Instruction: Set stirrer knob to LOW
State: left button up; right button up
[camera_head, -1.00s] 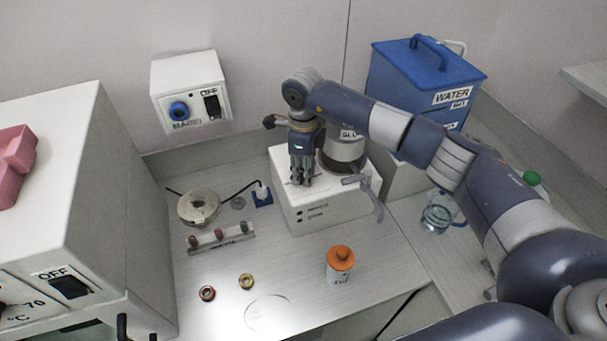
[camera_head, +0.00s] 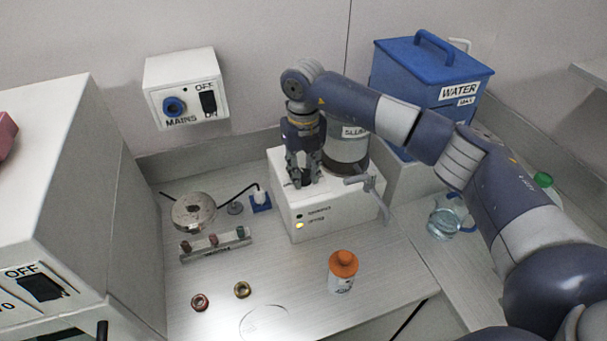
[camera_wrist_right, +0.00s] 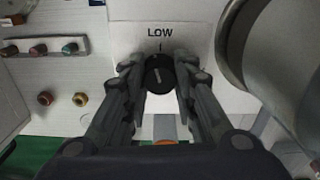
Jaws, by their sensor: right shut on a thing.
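The stirrer is a white box (camera_head: 335,212) with two small lamps on its front, the lower one glowing yellow. A round metal pot labelled SLURRY (camera_head: 347,150) stands on top. My right gripper (camera_head: 303,182) points down onto the box top and hides the knob in the head view. In the right wrist view the dark round knob (camera_wrist_right: 159,76) sits between the fingertips, and the gripper (camera_wrist_right: 160,84) is shut on it. The word LOW (camera_wrist_right: 160,32) and a short tick are just above the knob. The pale line on the knob points roughly towards that tick. My left gripper is not in view.
An orange-capped bottle (camera_head: 341,272) stands in front of the box. A small rack (camera_head: 215,246), a round metal plate (camera_head: 194,212) and two rings lie to the left. A blue water tank (camera_head: 425,75) and a clear jug (camera_head: 441,224) are to the right.

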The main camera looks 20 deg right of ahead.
aim_at(304, 172)
jog(key=shift+w+r+m+b, duration=0.1)
jog(key=shift+m+b, duration=0.3)
jog(key=shift+m, duration=1.1)
jog(key=o, duration=1.1)
notch_tip(304, 172, up, 12)
